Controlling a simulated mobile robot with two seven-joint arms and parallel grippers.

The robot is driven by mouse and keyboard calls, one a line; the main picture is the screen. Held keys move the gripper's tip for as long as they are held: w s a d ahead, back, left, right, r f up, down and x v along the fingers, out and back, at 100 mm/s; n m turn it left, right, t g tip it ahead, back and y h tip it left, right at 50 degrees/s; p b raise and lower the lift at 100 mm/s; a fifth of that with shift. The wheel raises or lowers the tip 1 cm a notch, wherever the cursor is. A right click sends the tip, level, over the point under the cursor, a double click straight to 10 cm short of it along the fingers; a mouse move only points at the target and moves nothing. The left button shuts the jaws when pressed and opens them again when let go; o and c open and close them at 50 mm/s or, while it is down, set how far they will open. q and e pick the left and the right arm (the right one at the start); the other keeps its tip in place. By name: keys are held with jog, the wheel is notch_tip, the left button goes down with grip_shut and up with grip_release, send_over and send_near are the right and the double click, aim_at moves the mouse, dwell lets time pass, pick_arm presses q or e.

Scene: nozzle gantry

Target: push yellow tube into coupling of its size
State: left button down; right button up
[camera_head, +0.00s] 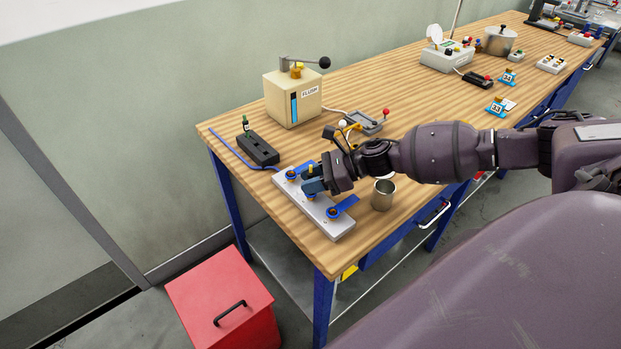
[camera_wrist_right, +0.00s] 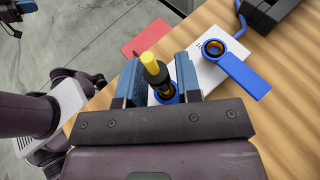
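The yellow tube (camera_wrist_right: 150,60) has a yellow top and a dark body. My right gripper (camera_head: 310,182) is shut on it from both sides, and its blue fingers also show in the right wrist view (camera_wrist_right: 161,80). The tube stands over a blue coupling ring (camera_wrist_right: 167,98), partly hidden by the gripper; I cannot tell how deep its lower end sits. Another blue coupling with a lever (camera_wrist_right: 213,48) shows beside it. In the head view, couplings sit at the block's far end (camera_head: 291,175) and near end (camera_head: 334,212).
The pale block (camera_head: 341,228) lies near the table's left end. A metal cup (camera_head: 382,194) stands right of it, a black holder (camera_head: 258,149) behind it. A beige box (camera_head: 292,98) stands farther back. A red bin (camera_head: 220,300) is on the floor.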

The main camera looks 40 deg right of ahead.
jog(key=shift+o, duration=1.2)
jog(key=shift+d, duration=0.1)
jog(key=shift+s+d+r, duration=0.15)
jog(key=shift+d, duration=0.1)
jog(key=v, duration=1)
